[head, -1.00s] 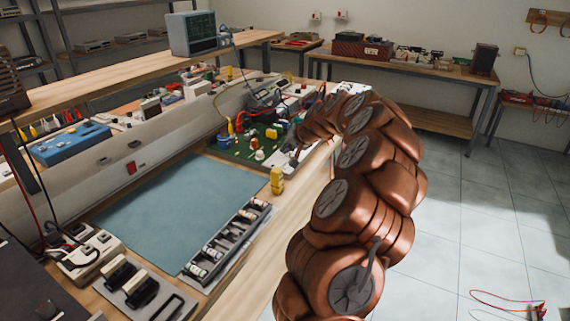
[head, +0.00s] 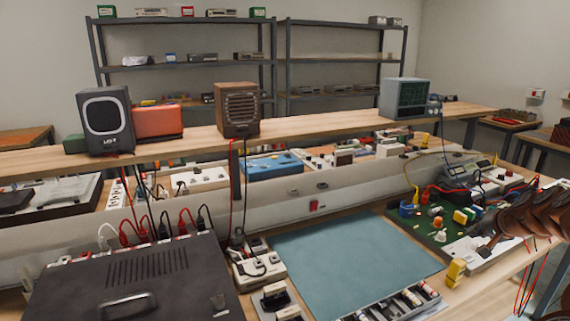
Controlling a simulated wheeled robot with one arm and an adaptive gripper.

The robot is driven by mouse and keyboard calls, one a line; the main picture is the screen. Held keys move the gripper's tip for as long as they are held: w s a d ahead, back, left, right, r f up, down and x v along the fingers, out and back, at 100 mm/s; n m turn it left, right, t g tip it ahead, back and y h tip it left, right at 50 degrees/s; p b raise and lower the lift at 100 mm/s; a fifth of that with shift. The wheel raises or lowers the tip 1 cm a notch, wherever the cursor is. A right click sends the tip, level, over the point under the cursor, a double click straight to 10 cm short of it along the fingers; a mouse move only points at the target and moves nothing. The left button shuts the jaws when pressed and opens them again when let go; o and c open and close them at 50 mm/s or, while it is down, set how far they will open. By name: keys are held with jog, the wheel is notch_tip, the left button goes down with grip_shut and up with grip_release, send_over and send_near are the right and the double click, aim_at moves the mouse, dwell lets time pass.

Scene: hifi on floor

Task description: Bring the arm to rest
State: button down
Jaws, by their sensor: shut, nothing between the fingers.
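My copper-coloured arm (head: 530,218) comes in at the right edge of the head view, with most of it cut off by the frame. My gripper (head: 486,250) is small and dark at the end of the arm, just over the right end of the bench by the green circuit board (head: 432,222). It looks shut and holds nothing. Whether it touches anything below it is too small to tell.
A blue mat (head: 350,260) lies bare on the bench. A yellow block (head: 455,272), a battery holder (head: 408,303), a power strip (head: 258,268) and a large black case (head: 130,285) surround it. A raised shelf (head: 300,125) carries speakers and an oscilloscope (head: 405,98).

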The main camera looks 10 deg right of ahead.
jog(key=s+a+r+n+g+y+p, duration=0.1)
jog(key=a+r+n+g+y, duration=0.15)
jog(key=a, duration=1.15)
jog(key=s+a+r+n+g+y+p, duration=0.1)
jog(key=s+a+r+n+p, duration=0.2)
jog(key=a, duration=1.1)
jog(key=s+a+n+g, duration=0.3)
jog(key=s+a, duration=0.8)
jog(key=a, duration=0.1)
jog(key=s+a+f+n+g+h+p, duration=0.1)
jog(key=s+g, duration=0.1)
jog(key=s, duration=0.9)
jog(key=s+a+g+h+p, duration=0.1)
jog(key=s+g+p, duration=0.1)
jog(key=s, duration=1)
jog(key=shift+s+a+f+n, duration=0.25)
jog(key=shift+a+f+n, duration=0.1)
jog(key=shift+a, duration=0.05)
jog(key=shift+d+g+h, duration=0.1)
jog(key=shift+g+h, duration=0.15)
